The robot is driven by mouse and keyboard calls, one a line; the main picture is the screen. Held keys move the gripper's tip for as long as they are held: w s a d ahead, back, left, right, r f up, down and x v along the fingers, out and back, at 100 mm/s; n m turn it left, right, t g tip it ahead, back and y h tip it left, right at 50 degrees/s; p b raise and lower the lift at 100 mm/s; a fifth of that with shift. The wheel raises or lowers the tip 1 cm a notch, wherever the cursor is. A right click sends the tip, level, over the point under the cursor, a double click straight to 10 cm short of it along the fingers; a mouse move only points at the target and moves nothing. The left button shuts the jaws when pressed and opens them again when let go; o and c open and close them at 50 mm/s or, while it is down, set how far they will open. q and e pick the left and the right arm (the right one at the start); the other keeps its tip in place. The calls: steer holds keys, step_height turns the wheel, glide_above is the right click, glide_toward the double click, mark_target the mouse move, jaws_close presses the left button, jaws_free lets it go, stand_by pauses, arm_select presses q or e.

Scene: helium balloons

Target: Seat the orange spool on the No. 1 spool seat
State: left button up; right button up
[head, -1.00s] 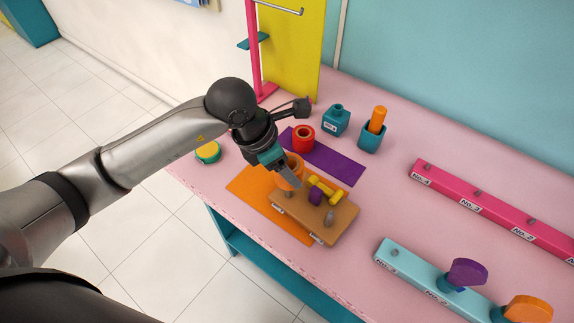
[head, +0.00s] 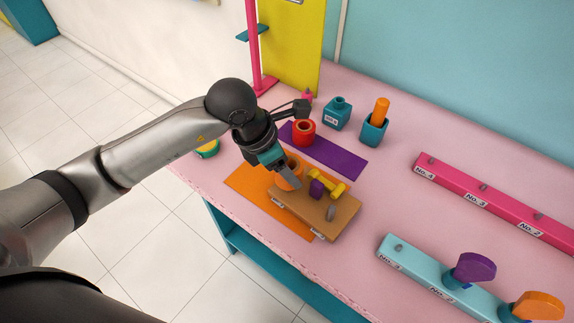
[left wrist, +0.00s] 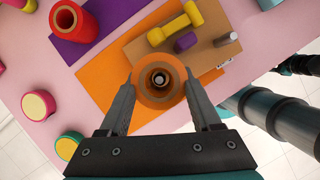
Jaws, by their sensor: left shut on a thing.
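The orange spool (head: 283,182) is between the fingers of my left gripper (head: 287,174), at the left end of the brown seat board (head: 345,218). The left wrist view shows the spool (left wrist: 146,93) from above, gripped on both sides by my left gripper (left wrist: 160,82). A grey peg (left wrist: 160,78) shows inside its bore, so the spool looks lined up with or around that peg. I cannot tell whether its bottom touches the board. A label (head: 278,203) is on the board's front edge below the spool.
A yellow dumbbell-shaped piece (head: 327,181), a purple block (head: 316,188) and another grey peg (head: 331,212) are on the board close by. An orange mat (head: 245,185) lies under it. A red spool (head: 303,132) stands on a purple mat (head: 335,157) behind.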

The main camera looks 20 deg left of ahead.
arm_select(q)
steer(key=shift+f+b, duration=1.75)
steer(key=shift+f, duration=0.25)
steer(key=o, duration=1.5)
steer(key=shift+r, duration=0.1)
steer(key=p+v, duration=0.1)
steer(key=v, duration=1.4)
steer(key=shift+r, duration=0.1)
steer(key=shift+d, duration=0.15)
